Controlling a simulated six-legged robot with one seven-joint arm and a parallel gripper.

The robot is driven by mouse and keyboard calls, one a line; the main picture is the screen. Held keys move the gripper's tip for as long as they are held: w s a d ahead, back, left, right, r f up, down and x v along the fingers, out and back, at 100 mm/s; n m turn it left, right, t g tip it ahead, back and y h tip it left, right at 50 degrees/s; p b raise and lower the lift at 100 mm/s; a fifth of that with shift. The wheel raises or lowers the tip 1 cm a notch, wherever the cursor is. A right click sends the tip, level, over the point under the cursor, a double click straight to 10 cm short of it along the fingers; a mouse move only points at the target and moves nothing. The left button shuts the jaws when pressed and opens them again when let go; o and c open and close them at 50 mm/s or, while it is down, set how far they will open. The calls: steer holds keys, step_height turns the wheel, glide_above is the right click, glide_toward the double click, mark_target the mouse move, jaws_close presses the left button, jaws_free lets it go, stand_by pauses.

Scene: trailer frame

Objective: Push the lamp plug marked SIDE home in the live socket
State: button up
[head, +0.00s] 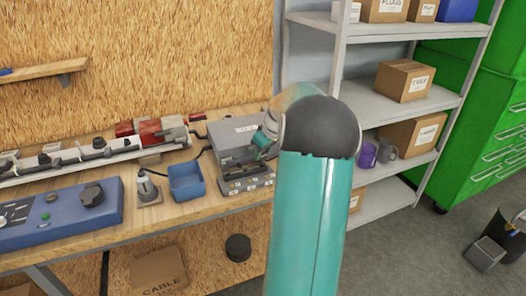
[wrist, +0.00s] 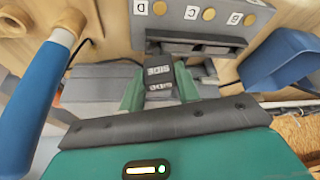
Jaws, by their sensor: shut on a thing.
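The dark plug with white SIDE lettering (wrist: 158,72) is between the green fingers of my gripper (wrist: 159,92) in the wrist view. My gripper is shut on it. The plug points at the grey socket unit (wrist: 215,29), whose face has brass discs and labels D, C and B. Its far end is close to dark openings under the labels; I cannot tell how deep it sits or which socket is live. In the head view my gripper (head: 262,143) is at the front of the grey box (head: 232,132), and my arm hides part of it.
A blue bin (head: 186,181) stands just left of the grey box and also shows in the wrist view (wrist: 282,66). A blue control panel (head: 60,212) and a long rail with fittings (head: 95,150) are further left. Shelves with boxes (head: 404,80) stand to the right.

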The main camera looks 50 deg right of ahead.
steer(key=shift+f, duration=0.6)
steer(key=shift+f, duration=0.5)
stand_by(0.6)
steer(key=o, duration=1.2)
steer(key=shift+r, duration=0.1)
steer(key=shift+r, duration=3.4)
